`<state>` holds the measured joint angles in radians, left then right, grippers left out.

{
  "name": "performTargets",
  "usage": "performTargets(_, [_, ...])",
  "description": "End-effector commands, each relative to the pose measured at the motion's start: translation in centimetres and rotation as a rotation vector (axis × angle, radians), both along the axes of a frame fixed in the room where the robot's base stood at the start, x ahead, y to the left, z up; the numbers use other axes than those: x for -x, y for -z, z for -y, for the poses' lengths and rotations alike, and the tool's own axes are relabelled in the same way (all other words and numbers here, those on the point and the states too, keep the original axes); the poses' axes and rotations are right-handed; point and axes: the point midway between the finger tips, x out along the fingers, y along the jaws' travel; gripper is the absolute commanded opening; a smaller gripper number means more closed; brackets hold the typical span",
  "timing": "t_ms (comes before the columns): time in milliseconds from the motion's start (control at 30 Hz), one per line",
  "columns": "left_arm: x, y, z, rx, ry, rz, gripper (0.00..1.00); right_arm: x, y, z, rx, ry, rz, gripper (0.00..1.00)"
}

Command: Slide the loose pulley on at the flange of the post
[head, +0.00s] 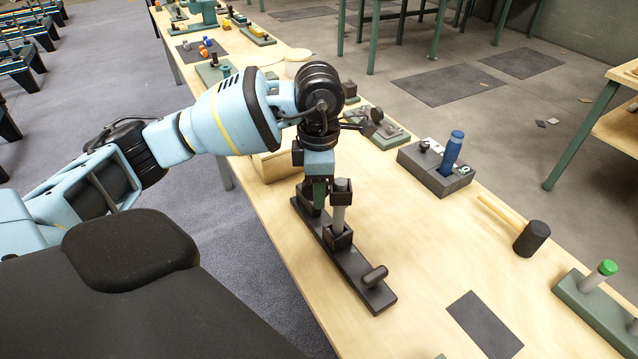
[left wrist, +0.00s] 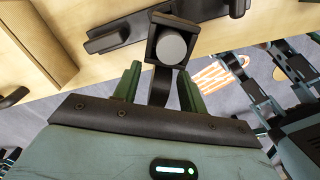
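A dark base board (head: 357,268) lies on the table with a grey upright post (head: 338,217) on it. I cannot tell which dark piece is the loose pulley. My left gripper (head: 319,200) points down just left of the post. In the left wrist view its green fingers (left wrist: 160,88) stand apart, with a dark curved strip (left wrist: 160,86) between them and no clear contact. A square dark piece with a grey round face (left wrist: 172,46) is just beyond the fingertips. My right gripper is out of view.
A dark peg (head: 375,275) stands at the board's near end. A dark block with a blue handle (head: 453,150), a mallet (head: 531,238) and a green stand (head: 597,307) are to the right. A dark mat (head: 484,324) lies in front. Bare table lies between them.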

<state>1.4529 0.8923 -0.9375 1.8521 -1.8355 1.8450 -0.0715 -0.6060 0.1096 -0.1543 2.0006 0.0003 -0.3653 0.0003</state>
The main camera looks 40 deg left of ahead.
Motion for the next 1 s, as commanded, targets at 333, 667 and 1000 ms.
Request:
performTargets(333, [0.0,0.0,0.0,-0.001,0.000,-0.001,0.41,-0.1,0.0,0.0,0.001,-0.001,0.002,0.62])
performTargets(667, [-0.1,-5.1,0.0,0.000,0.000,0.003,0.41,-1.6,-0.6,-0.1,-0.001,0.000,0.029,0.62])
performTargets(1000, [0.0,-7.8,0.0,0.000,0.000,0.000,0.41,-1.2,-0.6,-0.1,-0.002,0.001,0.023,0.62])
